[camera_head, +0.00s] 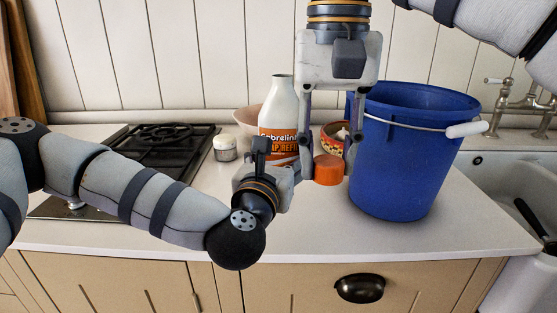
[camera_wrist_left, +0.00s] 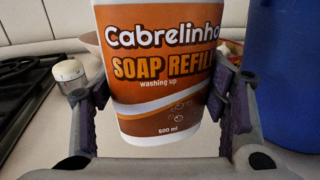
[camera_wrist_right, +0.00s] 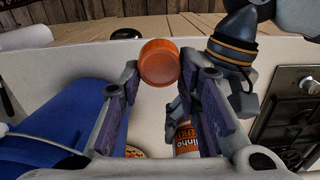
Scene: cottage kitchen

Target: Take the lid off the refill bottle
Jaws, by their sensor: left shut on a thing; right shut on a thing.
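The white refill bottle (camera_head: 283,100) with an orange "Soap Refill" label stands upright on the counter, its neck bare. My left gripper (camera_wrist_left: 165,105) is shut on it, a finger on each side of the label in the left wrist view; in the head view my wrist hides the bottle's lower part. The orange lid (camera_head: 328,170) is apart from the bottle, to its right and nearer the counter's front. My right gripper (camera_wrist_right: 160,70) is shut on the lid, which sits between its fingertips and also shows in the right wrist view (camera_wrist_right: 160,60).
A large blue bucket (camera_head: 402,170) with a white-gripped handle stands close to the right of my right gripper. A patterned bowl (camera_head: 333,134) is behind the lid. The sink (camera_head: 500,172) is at right. The front counter is clear.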

